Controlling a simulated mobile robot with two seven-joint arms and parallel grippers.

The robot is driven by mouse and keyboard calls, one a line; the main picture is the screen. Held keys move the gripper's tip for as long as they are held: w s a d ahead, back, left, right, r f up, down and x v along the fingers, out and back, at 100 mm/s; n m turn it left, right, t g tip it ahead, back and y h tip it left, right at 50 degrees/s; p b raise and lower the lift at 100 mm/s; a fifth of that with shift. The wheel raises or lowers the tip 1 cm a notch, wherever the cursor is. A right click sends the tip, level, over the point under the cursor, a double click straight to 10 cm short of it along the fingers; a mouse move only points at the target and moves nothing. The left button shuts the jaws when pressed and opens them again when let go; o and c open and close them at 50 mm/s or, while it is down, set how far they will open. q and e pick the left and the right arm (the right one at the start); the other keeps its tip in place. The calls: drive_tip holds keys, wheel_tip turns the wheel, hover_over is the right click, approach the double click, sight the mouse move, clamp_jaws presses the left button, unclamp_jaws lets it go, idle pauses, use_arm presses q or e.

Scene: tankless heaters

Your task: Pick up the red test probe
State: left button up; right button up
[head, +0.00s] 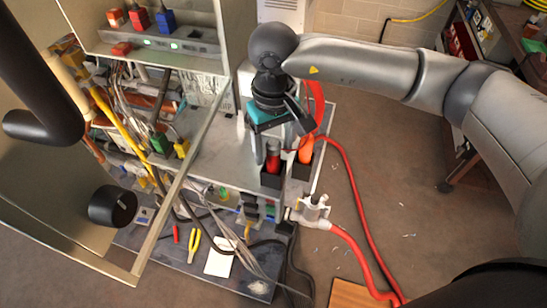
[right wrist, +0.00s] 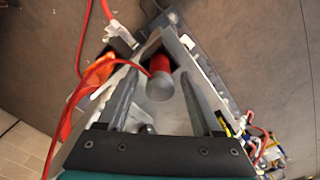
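The red test probe (head: 273,161) stands upright in a dark holder (head: 272,181) on the metal shelf in the head view. In the right wrist view, the probe (right wrist: 160,84) shows a grey round end and a red body. My right gripper (head: 270,150) is above the holder, pointing down. In the right wrist view, the right gripper (right wrist: 157,92) is open, with one finger on each side of the probe and visible gaps between. The probe's lower part is hidden in the holder. My left gripper is not in view.
An orange tool (head: 306,150) stands right beside the probe. A red hose (head: 345,180) runs from there to the floor. An open cabinet with wires (head: 130,95) is at left. Red (head: 176,234) and yellow-handled (head: 193,244) tools lie on the lower shelf. Floor at right is mostly clear.

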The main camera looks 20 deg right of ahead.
clamp_jaws()
idle(0.3)
drive_tip(key=shift+r, duration=0.1)
wheel_tip(320, 180, up, 20)
drive_tip(key=b, duration=0.1)
idle(0.6)
drive_tip(key=shift+c, duration=2.4)
unclamp_jaws()
drive_tip(key=c, duration=0.5)
